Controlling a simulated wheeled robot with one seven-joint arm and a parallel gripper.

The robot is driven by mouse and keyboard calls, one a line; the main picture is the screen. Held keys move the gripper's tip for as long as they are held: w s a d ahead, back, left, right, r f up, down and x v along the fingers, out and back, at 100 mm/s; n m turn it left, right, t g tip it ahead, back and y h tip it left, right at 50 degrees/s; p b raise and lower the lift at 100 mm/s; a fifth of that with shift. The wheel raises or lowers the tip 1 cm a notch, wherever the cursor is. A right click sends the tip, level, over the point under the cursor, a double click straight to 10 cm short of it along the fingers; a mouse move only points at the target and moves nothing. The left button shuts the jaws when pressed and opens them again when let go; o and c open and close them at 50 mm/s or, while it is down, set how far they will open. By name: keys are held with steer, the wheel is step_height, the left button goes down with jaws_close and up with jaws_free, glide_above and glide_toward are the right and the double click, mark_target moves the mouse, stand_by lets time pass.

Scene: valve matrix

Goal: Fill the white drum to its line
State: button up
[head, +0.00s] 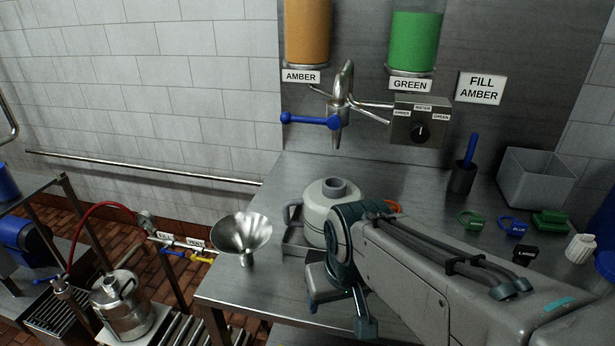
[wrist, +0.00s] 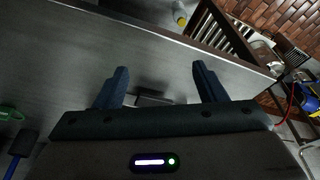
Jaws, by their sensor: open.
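The white drum (head: 318,216) stands upright on the steel bench, with a grey neck on top. My arm hides its right and lower parts, and no fill line shows. The metal tap spout (head: 337,137) hangs above and behind it, with a blue lever (head: 312,121) pointing left. The selector box (head: 408,127) with a black knob is right of the tap. The amber tank (head: 307,30) and green tank (head: 414,40) are above. A sign (head: 481,88) reads FILL AMBER. My gripper (head: 338,312) is open and empty, low in front of the drum; its fingers are spread in the wrist view (wrist: 160,75).
A metal funnel (head: 241,236) is at the bench's left edge. A metal holder (head: 296,246) is by the drum. A steel canister (head: 121,305) stands lower left.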

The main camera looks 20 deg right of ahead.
steer(key=shift+w+r, duration=0.15)
steer(key=shift+r, duration=0.05)
steer(key=c, duration=0.7)
steer(key=w+r, duration=0.1)
steer(key=w+r+p, duration=0.1)
steer(key=r, duration=0.1)
jaws_close()
steer(key=w+r+m+t+h+p, duration=0.1)
steer(key=w+r+p, duration=0.1)
steer(key=w+r, duration=0.4)
steer(key=w+a+r+m+t+h+p, duration=0.1)
steer(key=w+r, duration=0.5)
steer(key=r, duration=1.1)
steer(key=w+a+r+m+t+h+p, duration=0.1)
steer(key=w+r+m+p, duration=0.2)
steer(key=r, duration=0.8)
steer(key=w+p, duration=0.2)
steer(key=shift+w+r, duration=0.2)
steer(key=shift+w, duration=0.2)
